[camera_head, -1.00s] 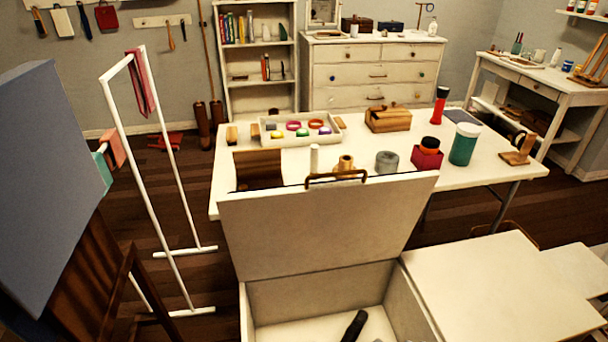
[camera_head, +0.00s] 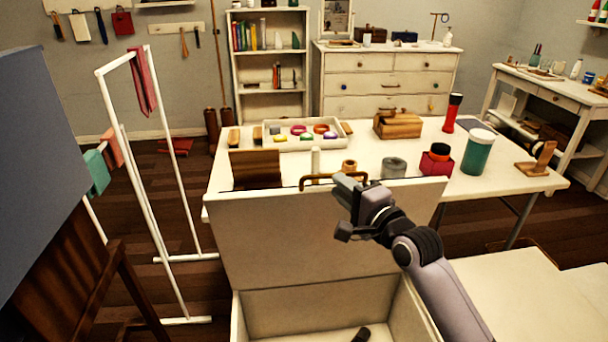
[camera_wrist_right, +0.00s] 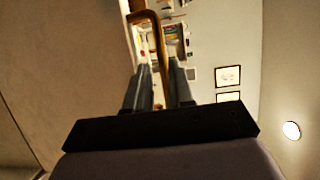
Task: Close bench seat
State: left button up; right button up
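The bench seat lid (camera_head: 320,235) stands raised, nearly upright, above the open bench box (camera_head: 330,308). A brass handle (camera_head: 320,181) sits along the lid's top edge. My right gripper (camera_head: 346,184) is at the right end of this handle. In the right wrist view its two fingers (camera_wrist_right: 160,88) are apart, with the brass handle (camera_wrist_right: 162,50) running between them. The lid's pale face (camera_wrist_right: 50,75) fills the left of that view. Whether the fingers touch the handle cannot be told. My left gripper is not in view.
A dark object (camera_head: 362,334) lies in the bench box. A white table (camera_head: 225,200) with jars, a tray and wooden boxes stands close behind the lid. A white rack (camera_head: 170,150) and an easel (camera_head: 80,280) stand at left. A pale bench top (camera_head: 520,290) extends right.

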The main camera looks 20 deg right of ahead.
aim_at(323, 187)
jog(key=shift+w+a, duration=0.15)
jog(key=shift+w, duration=1.05)
jog(key=shift+w+a, duration=0.2)
jog(key=shift+w, duration=1)
jog(key=shift+w+a, duration=0.15)
jog(key=shift+w, duration=1.05)
grip_shut()
